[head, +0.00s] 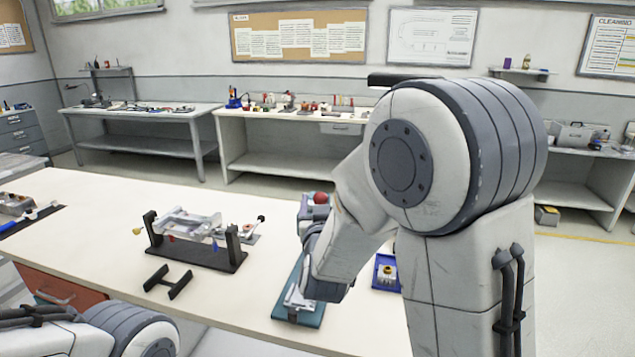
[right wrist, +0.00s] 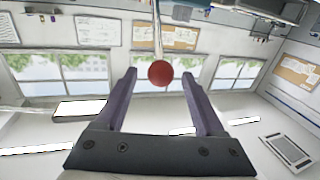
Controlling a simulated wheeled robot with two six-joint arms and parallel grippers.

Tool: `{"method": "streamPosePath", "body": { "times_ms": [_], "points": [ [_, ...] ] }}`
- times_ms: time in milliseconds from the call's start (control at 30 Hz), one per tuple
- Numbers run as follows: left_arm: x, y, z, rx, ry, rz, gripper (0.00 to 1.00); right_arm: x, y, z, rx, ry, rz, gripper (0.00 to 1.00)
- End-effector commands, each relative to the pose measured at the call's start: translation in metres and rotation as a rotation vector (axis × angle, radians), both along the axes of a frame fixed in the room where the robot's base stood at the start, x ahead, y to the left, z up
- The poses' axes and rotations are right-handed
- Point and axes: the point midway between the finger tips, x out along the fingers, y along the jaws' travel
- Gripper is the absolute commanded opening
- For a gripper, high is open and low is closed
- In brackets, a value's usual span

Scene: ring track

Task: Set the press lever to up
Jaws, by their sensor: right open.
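The press has a teal base (head: 300,318) on the front edge side of the white table, mostly hidden behind my right forearm and wrist. A red ball knob (head: 320,198) shows above it, beside my right gripper (head: 308,208). In the right wrist view the red knob (right wrist: 160,73) sits between the tips of my open right gripper (right wrist: 163,80), with clear gaps on both sides. A thin pale lever rod (right wrist: 157,35) runs from the knob to the top of that picture. The lever's pivot is hidden. My left gripper is out of view.
On the white table (head: 90,215), a metal fixture on a black stand (head: 200,252) stands left of the press, with a black H-shaped piece (head: 168,282) in front. A blue tray (head: 385,272) lies right of my wrist. The table's left middle is clear.

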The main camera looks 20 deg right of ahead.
Motion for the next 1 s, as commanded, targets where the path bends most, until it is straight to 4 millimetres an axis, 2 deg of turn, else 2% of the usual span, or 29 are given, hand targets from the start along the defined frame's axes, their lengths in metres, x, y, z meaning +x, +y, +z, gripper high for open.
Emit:
{"method": "streamPosePath", "body": {
  "times_ms": [100, 300, 667, 733, 867, 1000],
  "points": [
    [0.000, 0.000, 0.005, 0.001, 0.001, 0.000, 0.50, 0.022, -0.008, 0.000, 0.000, 0.003, -0.003, 0.71],
    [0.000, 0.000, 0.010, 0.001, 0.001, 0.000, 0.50, 0.043, -0.015, -0.001, 0.001, 0.003, -0.001, 0.71],
    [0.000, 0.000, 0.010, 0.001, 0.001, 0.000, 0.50, 0.049, -0.016, -0.002, 0.001, 0.002, 0.001, 0.71],
    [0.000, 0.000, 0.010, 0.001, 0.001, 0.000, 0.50, 0.049, -0.016, -0.002, 0.001, 0.002, 0.001, 0.52],
    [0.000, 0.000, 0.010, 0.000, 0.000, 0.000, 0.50, 0.049, -0.016, -0.002, 0.001, 0.002, 0.001, 0.02],
    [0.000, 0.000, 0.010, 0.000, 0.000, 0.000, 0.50, 0.048, -0.016, -0.002, 0.001, 0.002, 0.001, 0.00]
  ]
}}
